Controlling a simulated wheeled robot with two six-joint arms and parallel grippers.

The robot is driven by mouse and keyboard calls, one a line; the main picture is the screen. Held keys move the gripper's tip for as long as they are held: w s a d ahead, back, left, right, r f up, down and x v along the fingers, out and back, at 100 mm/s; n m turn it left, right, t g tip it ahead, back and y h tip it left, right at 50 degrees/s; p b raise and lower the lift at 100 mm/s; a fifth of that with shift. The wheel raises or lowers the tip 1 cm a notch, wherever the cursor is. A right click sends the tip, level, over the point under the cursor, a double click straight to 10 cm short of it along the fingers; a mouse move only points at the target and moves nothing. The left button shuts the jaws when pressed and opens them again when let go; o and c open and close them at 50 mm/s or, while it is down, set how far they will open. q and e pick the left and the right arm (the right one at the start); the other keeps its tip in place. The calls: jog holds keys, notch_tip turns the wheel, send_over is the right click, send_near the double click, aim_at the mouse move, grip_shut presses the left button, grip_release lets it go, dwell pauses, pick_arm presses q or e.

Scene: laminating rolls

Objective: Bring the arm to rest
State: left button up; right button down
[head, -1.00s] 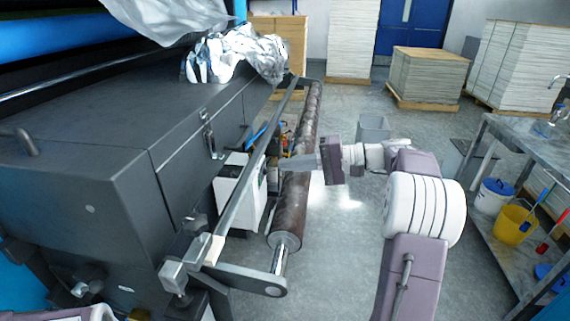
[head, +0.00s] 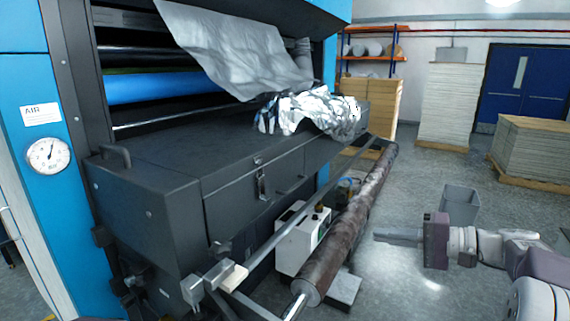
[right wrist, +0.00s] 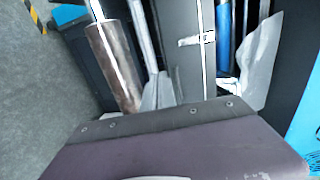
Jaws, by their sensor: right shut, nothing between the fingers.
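My right gripper (head: 378,236) is in the lower right of the head view. Its fingers are together with nothing between them, and they point left toward the long brown roll (head: 345,228) on the machine's front. A small gap of floor shows between the fingertips and the roll. In the right wrist view the grey fingers (right wrist: 158,92) show above the gripper body, with the roll (right wrist: 113,65) to their left. My left gripper is out of the head view.
The dark laminating machine (head: 150,170) fills the left, with crumpled silver film (head: 315,112) on top. A white box (head: 300,240) stands behind the roll. A grey bin (head: 459,205) stands beyond my right gripper. Stacked sheets (head: 450,105) are at the back. Floor between is open.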

jog(key=s+a+r+n+g+p, duration=0.2)
jog(key=a, duration=0.4)
jog(key=s+a+r+n+g+p, duration=0.1)
jog(key=s+a+r+g+p, duration=0.1)
jog(key=a, duration=0.5)
jog(key=s+a+f+g+h+p, duration=0.4)
jog(key=s+a+f, duration=0.1)
jog(key=s+f, duration=0.45)
jog(key=s+d+f+n+g+h+p, duration=0.1)
jog(key=s+d+f+n+h+p, duration=0.1)
jog(key=s+d+f+h, duration=0.5)
pick_arm(q)
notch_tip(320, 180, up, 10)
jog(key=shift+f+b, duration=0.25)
jog(key=shift+b, duration=0.2)
pick_arm(e)
jog(key=d+f+n+t+h, duration=0.1)
jog(key=d+f+t+h, duration=0.1)
jog(key=d+f, duration=0.4)
jog(key=shift+s+f, duration=0.25)
jog(key=shift+f, duration=0.1)
